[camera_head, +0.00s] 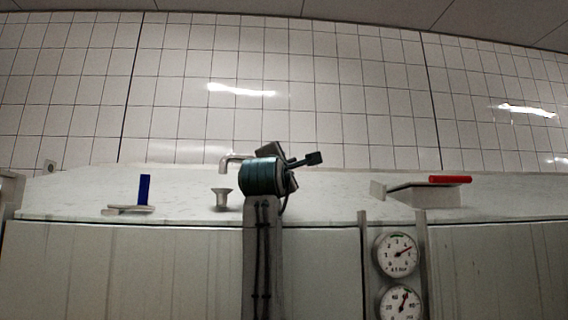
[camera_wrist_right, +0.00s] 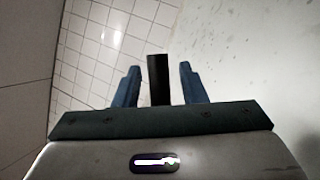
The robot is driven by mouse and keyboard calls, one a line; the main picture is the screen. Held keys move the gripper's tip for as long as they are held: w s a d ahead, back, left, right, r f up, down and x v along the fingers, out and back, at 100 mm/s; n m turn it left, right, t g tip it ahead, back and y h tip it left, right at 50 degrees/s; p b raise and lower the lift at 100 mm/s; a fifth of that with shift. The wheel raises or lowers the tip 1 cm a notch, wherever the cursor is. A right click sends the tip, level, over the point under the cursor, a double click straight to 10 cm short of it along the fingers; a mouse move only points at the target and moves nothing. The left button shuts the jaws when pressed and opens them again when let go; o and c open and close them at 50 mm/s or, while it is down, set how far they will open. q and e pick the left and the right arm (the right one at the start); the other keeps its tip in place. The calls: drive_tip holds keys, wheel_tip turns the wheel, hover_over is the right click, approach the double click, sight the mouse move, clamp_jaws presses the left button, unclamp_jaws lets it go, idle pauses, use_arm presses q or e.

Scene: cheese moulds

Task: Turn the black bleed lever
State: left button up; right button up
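The black lever (camera_wrist_right: 158,80) shows in the right wrist view as an upright dark bar between the two blue fingers of my right gripper (camera_wrist_right: 158,88). The fingers are apart, with a gap visible on each side of the bar. In the head view my right arm rises in the middle, and its teal wrist hides most of what lies behind it. A dark block (camera_head: 313,158) sticks out right of the wrist; I cannot tell whether it is the lever or part of my gripper. My left gripper is not in view.
A metal spout (camera_head: 233,160) stands above a small funnel (camera_head: 222,197), left of my wrist. A blue lever (camera_head: 145,189) is at the left and a red lever (camera_head: 450,180) at the right. Two round gauges (camera_head: 397,255) sit on the front. Behind is a tiled wall (camera_head: 350,90).

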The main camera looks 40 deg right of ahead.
drive_tip(key=shift+c, duration=0.5)
clamp_jaws()
drive_tip(key=shift+d+f, duration=0.1)
